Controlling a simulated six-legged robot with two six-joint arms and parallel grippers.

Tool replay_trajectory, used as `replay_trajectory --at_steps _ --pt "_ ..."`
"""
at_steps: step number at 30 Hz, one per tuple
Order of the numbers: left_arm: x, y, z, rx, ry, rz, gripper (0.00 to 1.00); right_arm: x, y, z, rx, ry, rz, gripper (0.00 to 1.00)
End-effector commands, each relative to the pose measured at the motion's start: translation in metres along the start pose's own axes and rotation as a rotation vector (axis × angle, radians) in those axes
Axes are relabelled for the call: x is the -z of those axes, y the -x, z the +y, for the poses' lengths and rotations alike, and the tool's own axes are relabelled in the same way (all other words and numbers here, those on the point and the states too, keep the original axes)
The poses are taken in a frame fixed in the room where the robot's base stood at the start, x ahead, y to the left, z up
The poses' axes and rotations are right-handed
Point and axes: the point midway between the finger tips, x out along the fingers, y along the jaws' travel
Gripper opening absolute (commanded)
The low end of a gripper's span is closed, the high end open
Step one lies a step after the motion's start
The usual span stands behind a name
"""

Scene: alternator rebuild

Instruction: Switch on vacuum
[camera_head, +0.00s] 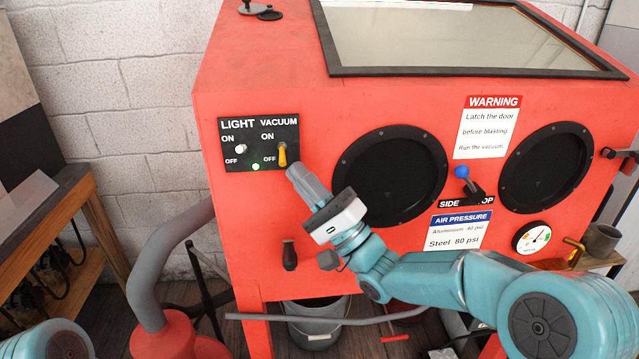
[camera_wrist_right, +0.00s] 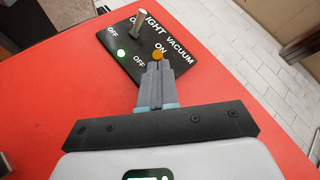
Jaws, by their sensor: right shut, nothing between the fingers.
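The black switch panel (camera_head: 258,135) is on the upper left of the red cabinet front. Its vacuum switch (camera_head: 282,157) is a yellow toggle under the VACUUM label, with its handle hanging down toward OFF. My right gripper (camera_head: 291,171) is shut and empty, its tips just below and right of the yellow handle. In the right wrist view, the yellow knob (camera_wrist_right: 158,56) shows just past the shut fingertips (camera_wrist_right: 158,66); I cannot tell whether they touch. My left gripper is out of view.
The light switch (camera_head: 240,149) stands left of the yellow toggle, with a lit green lamp (camera_head: 255,167) below. A round black glove port (camera_head: 390,175) lies behind my right arm. A blue-knobbed lever (camera_head: 462,172) is farther right. A wooden bench (camera_head: 50,215) stands at left.

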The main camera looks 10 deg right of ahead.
Motion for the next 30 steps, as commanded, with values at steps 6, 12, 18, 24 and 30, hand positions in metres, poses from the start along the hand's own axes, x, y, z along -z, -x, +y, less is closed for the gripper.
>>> replay_trajectory --at_steps 6,12,18,24,30 --pt "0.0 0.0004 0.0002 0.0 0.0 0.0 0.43 -0.0025 -0.0019 0.0004 0.0 0.0 0.0 0.0" --pt "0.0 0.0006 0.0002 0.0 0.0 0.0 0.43 -0.0025 -0.0019 0.0001 -0.001 -0.001 0.0 0.0" --pt "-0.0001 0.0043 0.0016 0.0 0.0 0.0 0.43 -0.0042 -0.0031 -0.003 -0.019 -0.019 0.017 0.0" --pt "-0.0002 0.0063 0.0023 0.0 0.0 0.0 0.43 -0.0051 -0.003 -0.0039 -0.038 -0.04 0.036 0.0" --pt "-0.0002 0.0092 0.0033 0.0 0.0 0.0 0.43 -0.0064 -0.0033 -0.0052 -0.059 -0.059 0.054 0.0"
